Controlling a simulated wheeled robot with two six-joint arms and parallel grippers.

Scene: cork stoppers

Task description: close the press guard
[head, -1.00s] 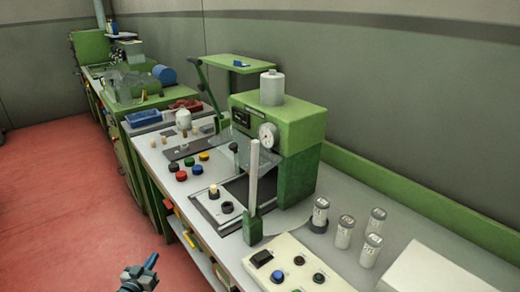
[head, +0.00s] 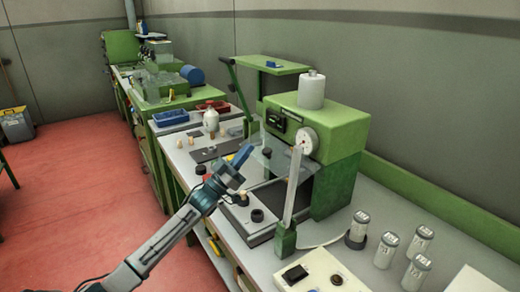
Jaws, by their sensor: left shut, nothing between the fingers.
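The green press (head: 335,130) stands on the bench with a round dial and a white cylinder on top. Its guard looks like a clear panel (head: 274,154) jutting out at a tilt in front of the press, above the dark press bed (head: 268,192). A pale upright bar (head: 292,188) on a green foot stands at its near side. My left gripper (head: 240,157) is shut and empty, its blue fingers just left of the clear panel in the picture. I cannot tell whether they touch it. My right gripper is out of view.
A plate with a dark knob (head: 257,215) lies before the press. Several labelled jars (head: 386,250) stand at the right, and a control box (head: 318,272) sits in front. Blue (head: 170,117) and red trays lie farther back. My left arm hides part of the bench's front.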

